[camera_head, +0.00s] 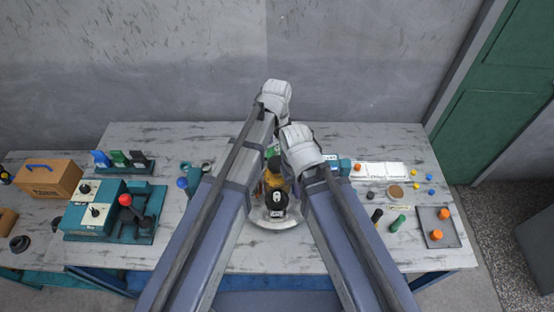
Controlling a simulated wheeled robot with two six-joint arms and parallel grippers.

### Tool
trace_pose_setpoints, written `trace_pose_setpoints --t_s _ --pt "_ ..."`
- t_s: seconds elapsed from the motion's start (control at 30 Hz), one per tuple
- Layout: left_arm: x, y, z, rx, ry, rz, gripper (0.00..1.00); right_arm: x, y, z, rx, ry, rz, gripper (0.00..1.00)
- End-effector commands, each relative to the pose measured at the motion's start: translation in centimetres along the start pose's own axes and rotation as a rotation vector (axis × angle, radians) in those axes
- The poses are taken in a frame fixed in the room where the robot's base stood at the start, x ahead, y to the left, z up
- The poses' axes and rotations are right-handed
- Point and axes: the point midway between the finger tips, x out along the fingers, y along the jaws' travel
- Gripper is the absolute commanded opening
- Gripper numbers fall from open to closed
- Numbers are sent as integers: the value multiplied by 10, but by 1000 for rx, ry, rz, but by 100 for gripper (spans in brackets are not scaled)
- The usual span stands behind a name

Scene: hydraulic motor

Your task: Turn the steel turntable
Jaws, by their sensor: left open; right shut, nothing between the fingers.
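The steel turntable (275,223) shows as a curved light metal rim near the front middle of the table, between my two forearms. A dark part with a white label (276,203) and an amber-coloured part (273,178) stand at it; my arms cover much of them. My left gripper (276,98) is open, at the back beyond the turntable. My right gripper (302,150) is shut and empty, lower in the picture and just right of it. Both are seen mostly from behind, with their fingertips hidden. Neither visibly touches the turntable rim.
A teal control box (92,213) with a red-knobbed lever (126,200) stands on the left, near an orange-brown box (50,179). The front right of the table is fairly clear.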

Motion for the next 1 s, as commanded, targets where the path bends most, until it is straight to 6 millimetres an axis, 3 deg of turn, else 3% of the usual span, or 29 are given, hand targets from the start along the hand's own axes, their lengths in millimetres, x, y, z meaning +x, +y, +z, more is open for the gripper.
trace_pose_setpoints --t_s 0.6,0.97,1.0 --pt "71 0 0 0 0 0 100 70 -6 -4 -13 0 3 0" --pt "73 0 0 0 0 0 100 72 -6 -4 -14 0 3 0" --pt "73 0 0 0 0 0 97 72 -6 -4 -14 0 3 0"
